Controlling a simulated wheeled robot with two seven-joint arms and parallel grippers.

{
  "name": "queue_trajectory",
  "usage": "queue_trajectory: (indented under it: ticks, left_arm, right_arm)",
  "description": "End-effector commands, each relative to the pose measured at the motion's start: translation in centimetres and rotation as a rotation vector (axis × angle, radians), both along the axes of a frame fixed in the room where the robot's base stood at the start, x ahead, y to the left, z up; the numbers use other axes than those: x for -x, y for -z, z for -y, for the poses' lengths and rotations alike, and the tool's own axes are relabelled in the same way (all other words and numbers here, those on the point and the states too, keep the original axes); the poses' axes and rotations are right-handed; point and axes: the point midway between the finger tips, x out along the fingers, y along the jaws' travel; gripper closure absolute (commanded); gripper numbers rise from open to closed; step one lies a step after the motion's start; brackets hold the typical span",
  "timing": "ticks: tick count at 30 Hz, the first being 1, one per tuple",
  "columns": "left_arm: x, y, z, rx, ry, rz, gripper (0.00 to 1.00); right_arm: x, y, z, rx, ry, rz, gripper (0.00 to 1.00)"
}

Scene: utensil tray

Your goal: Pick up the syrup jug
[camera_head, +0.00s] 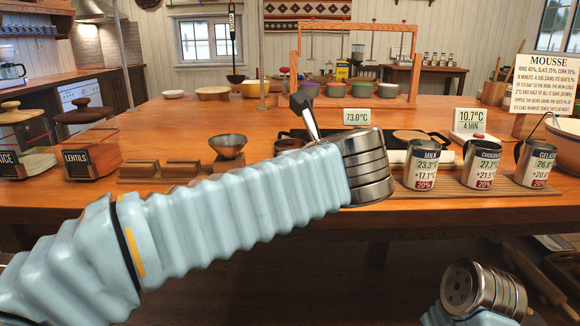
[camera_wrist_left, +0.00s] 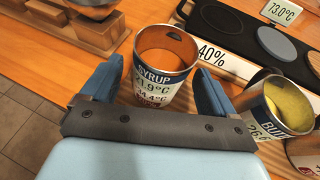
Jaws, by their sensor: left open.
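The syrup jug (camera_wrist_left: 163,72) shows in the left wrist view as a metal can with a dark label reading SYRUP and orange-brown contents. It stands upright on the wooden surface. My left gripper (camera_wrist_left: 158,75) is open, with one blue finger on each side of the jug. I cannot tell whether either finger touches it. In the head view my left arm reaches over the table and hides the jug and the gripper. The end of my right arm shows low at the right, with no gripper fingers visible.
A jug of yellow contents (camera_wrist_left: 278,105) stands close to the right finger. Milk (camera_head: 421,166), chocolate (camera_head: 481,166) and gelatin (camera_head: 534,164) jugs stand further right. A small bowl (camera_head: 227,146) sits on a wooden stand left of my wrist. A 40% board lies behind the jug.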

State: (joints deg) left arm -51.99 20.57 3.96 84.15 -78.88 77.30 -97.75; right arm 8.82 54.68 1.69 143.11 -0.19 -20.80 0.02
Motion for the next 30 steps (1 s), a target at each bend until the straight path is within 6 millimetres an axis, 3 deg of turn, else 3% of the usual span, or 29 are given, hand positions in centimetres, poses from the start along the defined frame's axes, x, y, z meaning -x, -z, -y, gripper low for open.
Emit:
queue_trajectory:
  ticks: [6,13,25,30]
  left_arm:
    - [-2.2,1.0,-0.8,0.0,-0.001,-0.002,0.11]
    - [-2.3,1.0,-0.8,0.001,0.001,-0.001,0.13]
    - [-2.3,1.0,-0.8,0.001,0.001,-0.002,0.74]
    - [-2.3,1.0,-0.8,0.002,0.001,-0.001,0.74]
  right_arm:
    - [0.0,0.0,0.0,0.0,0.0,0.0,0.57]
    - [0.0,0.0,0.0,0.0,0.0,0.0,0.57]
    - [0.0,0.0,0.0,0.0,0.0,0.0,0.57]
    - [0.0,0.0,0.0,0.0,0.0,0.0,0.57]
